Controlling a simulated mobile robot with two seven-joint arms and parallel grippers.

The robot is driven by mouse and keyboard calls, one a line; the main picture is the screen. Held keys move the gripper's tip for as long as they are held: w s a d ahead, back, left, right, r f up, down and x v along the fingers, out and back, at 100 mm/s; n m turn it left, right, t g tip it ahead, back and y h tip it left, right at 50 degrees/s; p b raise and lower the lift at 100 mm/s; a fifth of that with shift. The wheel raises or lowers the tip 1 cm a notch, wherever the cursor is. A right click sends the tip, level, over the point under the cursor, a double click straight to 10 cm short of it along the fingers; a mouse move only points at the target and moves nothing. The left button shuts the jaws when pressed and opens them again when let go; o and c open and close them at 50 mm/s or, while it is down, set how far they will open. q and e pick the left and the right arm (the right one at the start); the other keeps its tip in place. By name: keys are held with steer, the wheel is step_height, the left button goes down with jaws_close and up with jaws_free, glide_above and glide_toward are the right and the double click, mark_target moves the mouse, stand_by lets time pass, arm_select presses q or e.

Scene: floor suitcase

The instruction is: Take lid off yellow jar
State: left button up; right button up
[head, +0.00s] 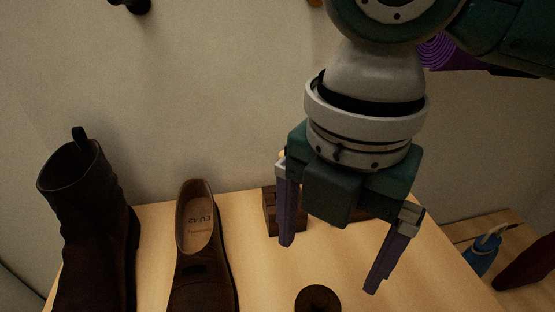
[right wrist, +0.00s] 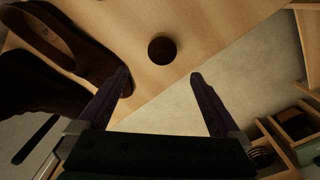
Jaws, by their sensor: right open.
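My right gripper (head: 330,265) hangs over the light wooden surface with its two purple fingers spread apart and nothing between them. In the right wrist view the open fingers (right wrist: 160,82) show with empty space between them. A dark brown round thing (head: 318,298) is on the wooden surface at the bottom edge of the head view. What looks like the same round top shows beyond the fingertips in the right wrist view (right wrist: 161,50). I cannot tell whether it is a lid or a whole jar. No yellow jar is clearly visible. My left gripper is not in view.
A dark boot (head: 85,225) and a brown shoe (head: 200,250) stand at the left. A dark brown block (head: 270,212) sits behind a right finger. A blue item (head: 485,255) and a dark red item (head: 525,263) lie at the right. The wooden surface between is mostly clear.

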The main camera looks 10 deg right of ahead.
mark_target(322, 295)
steer(key=shift+w+d+f, duration=0.1)
steer(key=shift+d+f, duration=0.15)
steer(key=shift+f, duration=0.05)
step_height(322, 295, down, 4)
steer(key=shift+r+b, duration=0.2)
steer(key=shift+b, duration=0.15)
steer(key=shift+f+b, duration=0.35)
steer(key=shift+f, duration=2.45)
steer(key=c, duration=1.3)
